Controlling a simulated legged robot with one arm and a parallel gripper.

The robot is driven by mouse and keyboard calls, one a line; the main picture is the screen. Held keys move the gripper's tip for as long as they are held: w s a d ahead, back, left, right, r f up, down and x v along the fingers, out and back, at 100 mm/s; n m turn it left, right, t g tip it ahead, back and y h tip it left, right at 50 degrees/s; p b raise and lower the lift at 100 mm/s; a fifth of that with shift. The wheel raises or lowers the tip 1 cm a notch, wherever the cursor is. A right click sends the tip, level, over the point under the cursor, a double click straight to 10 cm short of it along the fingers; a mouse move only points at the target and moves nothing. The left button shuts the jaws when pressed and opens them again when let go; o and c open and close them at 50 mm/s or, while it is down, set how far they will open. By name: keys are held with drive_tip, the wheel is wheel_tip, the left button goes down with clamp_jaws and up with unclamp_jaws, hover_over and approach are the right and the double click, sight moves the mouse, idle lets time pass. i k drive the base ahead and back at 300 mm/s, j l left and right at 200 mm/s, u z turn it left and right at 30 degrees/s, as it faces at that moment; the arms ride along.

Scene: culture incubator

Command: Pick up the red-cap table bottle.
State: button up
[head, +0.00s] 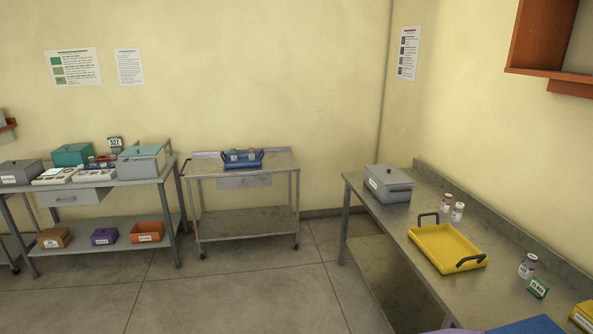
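A small bottle with a red cap (446,202) stands upright on the metal table (405,235) at the right. It is behind the yellow tray and beside a white-capped bottle (458,212), close to it. My gripper is not in view.
The yellow tray (440,245) with dark handles and a grey lidded box (388,184) share that table. A cart (270,163) holding a blue tray (256,163) stands at the back. The middle floor is clear.

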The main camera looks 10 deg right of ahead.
sight(446, 206)
drive_tip(key=i+z, duration=0.15)
drive_tip(key=i, duration=0.4)
drive_tip(key=i+j+z, duration=0.2)
drive_tip(key=i, duration=0.35)
drive_tip(key=i+j+z, duration=0.15)
drive_tip(key=i, duration=0.4)
drive_tip(key=i+z, duration=0.3)
drive_tip(key=z, duration=0.2)
drive_tip(key=i+j+z, duration=0.1)
drive_tip(key=i+z, duration=0.35)
drive_tip(key=i+j+z, duration=0.2)
drive_tip(key=z, duration=0.3)
drive_tip(key=i+j+z, duration=0.2)
drive_tip(key=z, duration=0.3)
drive_tip(key=i+j+z, duration=0.35)
drive_tip(key=j+z, duration=0.2)
drive_tip(key=j, duration=0.15)
